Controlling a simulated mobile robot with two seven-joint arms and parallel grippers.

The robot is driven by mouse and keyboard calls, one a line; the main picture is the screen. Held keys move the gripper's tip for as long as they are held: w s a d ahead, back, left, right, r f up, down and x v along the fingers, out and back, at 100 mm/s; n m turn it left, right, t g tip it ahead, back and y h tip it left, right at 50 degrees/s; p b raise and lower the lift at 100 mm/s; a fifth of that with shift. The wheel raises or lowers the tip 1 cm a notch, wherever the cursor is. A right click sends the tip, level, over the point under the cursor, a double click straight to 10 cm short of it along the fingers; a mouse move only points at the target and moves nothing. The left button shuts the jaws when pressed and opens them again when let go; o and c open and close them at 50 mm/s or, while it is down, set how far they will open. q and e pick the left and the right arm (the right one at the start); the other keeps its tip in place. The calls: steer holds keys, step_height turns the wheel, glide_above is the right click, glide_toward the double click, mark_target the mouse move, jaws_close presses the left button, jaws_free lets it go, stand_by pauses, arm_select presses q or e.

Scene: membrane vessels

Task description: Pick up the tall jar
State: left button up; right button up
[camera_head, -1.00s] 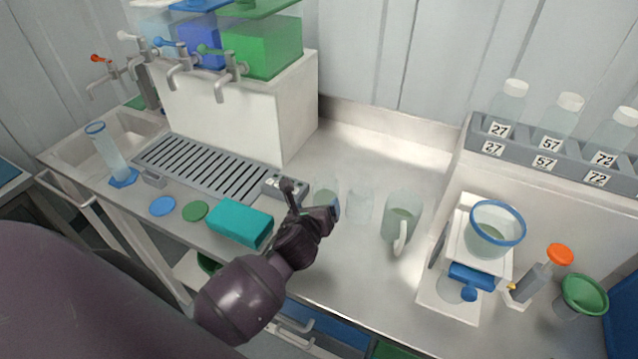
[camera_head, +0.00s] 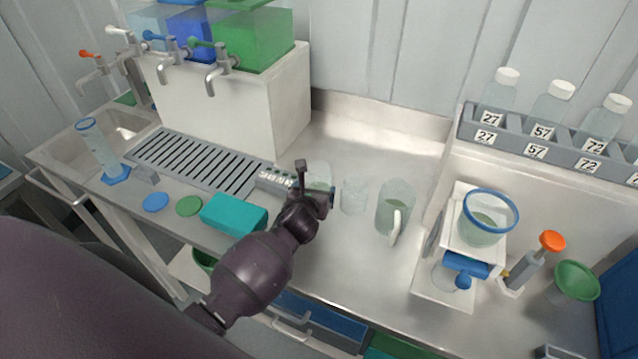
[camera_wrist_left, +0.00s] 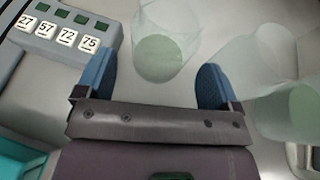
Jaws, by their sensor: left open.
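My left gripper (camera_head: 322,188) is open at the work surface, in front of a clear glass jar (camera_head: 321,174) that it partly hides. In the left wrist view, this jar (camera_wrist_left: 160,55) with pale green contents stands just beyond and between the blue fingertips (camera_wrist_left: 152,85), not gripped. A second clear glass vessel (camera_head: 354,196) stands to its right, and a clear jug with a handle (camera_head: 391,208) further right. I cannot tell for sure which vessel is the tall jar. My right gripper is not in view.
A grey numbered block (camera_head: 277,181) and a teal box (camera_head: 234,214) lie left of the gripper. A white stand with a blue-rimmed bowl (camera_head: 490,218) is to the right. A rack of bottles (camera_head: 535,141) is at the back right. The counter behind the vessels is clear.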

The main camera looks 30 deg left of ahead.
arm_select(q)
steer(key=shift+x, duration=2.4)
steer(key=shift+d, duration=0.15)
steer(key=c, duration=0.7)
steer(key=shift+c, duration=0.2)
step_height(320, 180, up, 20)
steer(key=shift+p, duration=0.35)
